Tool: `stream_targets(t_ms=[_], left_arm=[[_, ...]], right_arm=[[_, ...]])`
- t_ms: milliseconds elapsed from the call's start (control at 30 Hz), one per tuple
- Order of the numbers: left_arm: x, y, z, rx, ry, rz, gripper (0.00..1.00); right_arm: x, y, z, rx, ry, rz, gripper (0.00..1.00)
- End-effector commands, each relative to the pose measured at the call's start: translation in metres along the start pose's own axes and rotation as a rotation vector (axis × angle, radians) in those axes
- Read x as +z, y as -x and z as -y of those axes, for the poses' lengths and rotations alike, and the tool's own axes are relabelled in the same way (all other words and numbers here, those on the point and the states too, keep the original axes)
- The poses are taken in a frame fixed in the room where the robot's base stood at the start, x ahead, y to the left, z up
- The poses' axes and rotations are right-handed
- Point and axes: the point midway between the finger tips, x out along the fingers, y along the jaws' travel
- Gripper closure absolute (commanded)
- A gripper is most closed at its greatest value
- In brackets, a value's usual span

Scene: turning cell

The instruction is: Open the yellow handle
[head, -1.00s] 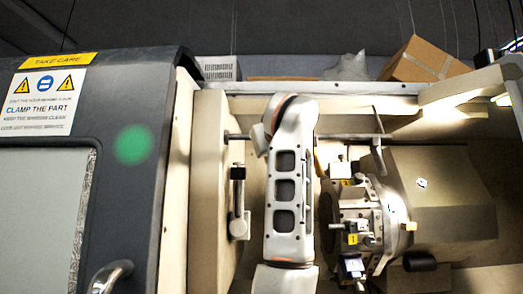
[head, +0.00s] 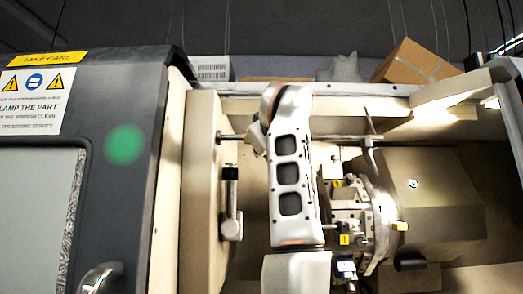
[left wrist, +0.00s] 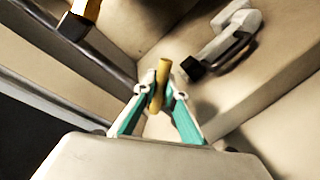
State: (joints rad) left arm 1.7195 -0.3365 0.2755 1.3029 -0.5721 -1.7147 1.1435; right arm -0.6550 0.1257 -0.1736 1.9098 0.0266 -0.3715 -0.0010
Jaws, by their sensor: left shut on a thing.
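The yellow handle (left wrist: 159,90) shows in the left wrist view as a short yellow bar between my fingertips. My left gripper (left wrist: 163,88), with teal and pale grey fingers, is shut on this bar. The bar leans slightly and its upper end sticks out above the fingertips. In the head view an arm of mine stands upright mid-picture. The gripper and the held handle cannot be made out there. My right gripper is in neither view.
A lever with a black grip (head: 230,185) is on the beige panel left of my arm; it also shows in the left wrist view (left wrist: 222,45). The metal tool turret (head: 365,215) stands close right of my arm. The dark door (head: 120,110) with a metal handle is at left.

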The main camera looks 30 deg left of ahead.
Motion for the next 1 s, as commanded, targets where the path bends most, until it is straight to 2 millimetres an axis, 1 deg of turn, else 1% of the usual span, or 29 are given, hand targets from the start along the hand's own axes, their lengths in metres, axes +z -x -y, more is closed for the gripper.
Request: stream_targets(t_ms=[33, 67, 100, 133, 733, 867, 1000], left_arm=[[-0.001, 0.0, 0.0, 0.001, 0.0, -0.002, 1.0], [-0.001, 0.001, 0.0, 0.001, 0.0, -0.002, 0.87], [-0.001, 0.001, 0.0, 0.001, 0.0, -0.002, 0.77], [-0.001, 0.001, 0.0, 0.001, 0.0, -0.002, 0.73], [-0.001, 0.0, 0.002, -0.001, -0.023, -0.007, 0.73], [-0.001, -0.002, 0.006, -0.003, -0.1, -0.023, 0.73], [-0.002, -0.004, 0.014, -0.007, -0.24, -0.052, 0.73]], right_arm=[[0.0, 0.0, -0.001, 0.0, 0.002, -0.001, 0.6], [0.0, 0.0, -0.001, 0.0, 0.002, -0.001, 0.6], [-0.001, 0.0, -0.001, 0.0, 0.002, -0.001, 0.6], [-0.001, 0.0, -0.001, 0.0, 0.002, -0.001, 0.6], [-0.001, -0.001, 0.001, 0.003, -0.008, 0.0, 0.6], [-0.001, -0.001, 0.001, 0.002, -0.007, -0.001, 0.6], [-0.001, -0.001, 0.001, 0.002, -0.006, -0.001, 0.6]])
